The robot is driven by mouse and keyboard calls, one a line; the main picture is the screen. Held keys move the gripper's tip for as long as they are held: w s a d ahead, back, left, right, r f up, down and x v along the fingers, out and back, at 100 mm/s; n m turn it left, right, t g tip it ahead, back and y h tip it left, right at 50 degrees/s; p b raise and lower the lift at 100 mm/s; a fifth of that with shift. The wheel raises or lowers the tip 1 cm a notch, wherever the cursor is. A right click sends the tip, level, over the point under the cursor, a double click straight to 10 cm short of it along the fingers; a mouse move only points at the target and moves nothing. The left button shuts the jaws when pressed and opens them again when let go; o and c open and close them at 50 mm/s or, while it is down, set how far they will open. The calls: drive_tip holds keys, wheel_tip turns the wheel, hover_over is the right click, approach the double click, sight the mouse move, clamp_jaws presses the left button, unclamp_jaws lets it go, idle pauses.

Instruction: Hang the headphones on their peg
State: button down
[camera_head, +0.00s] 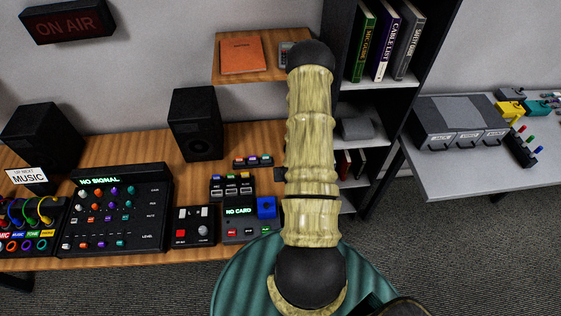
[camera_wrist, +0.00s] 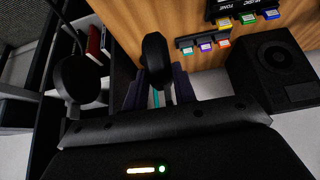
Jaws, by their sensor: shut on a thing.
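In the wrist view, my gripper (camera_wrist: 159,82) points away from the camera, with its two dark purple fingers on either side of a black piece. That piece looks like one ear cup of the black headphones (camera_wrist: 155,52). A second rounded black part, likely the other cup, shows to the left in the wrist view. A thin teal strip shows between the fingers. In the head view my arm hides the gripper and the headphones. I cannot make out the peg in either view.
A wooden desk (camera_head: 130,262) holds speakers, a mixer (camera_head: 115,215) and small control boxes. A black shelf unit (camera_head: 345,60) with books stands behind my arm. A small wooden wall shelf (camera_head: 228,75) holds an orange notebook. A grey table (camera_head: 475,180) is at right.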

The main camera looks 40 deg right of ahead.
drive_tip(key=shift+w+d+r, duration=0.1)
drive_tip(key=shift+w, duration=0.25)
drive_tip(key=shift+s, duration=0.35)
drive_tip(key=shift+w, duration=0.15)
drive_tip(key=shift+w+d, duration=0.45)
drive_tip(key=shift+w, duration=0.15)
drive_tip(key=w+d+f+b, duration=0.2)
drive_tip(key=w+d, duration=0.3)
drive_tip(key=w, duration=0.3)
drive_tip(key=shift+w+f, duration=0.15)
drive_tip(key=shift+f, duration=0.45)
idle(0.4)
drive_tip(key=shift+a+b, duration=0.1)
drive_tip(key=shift+b, duration=0.2)
idle(0.4)
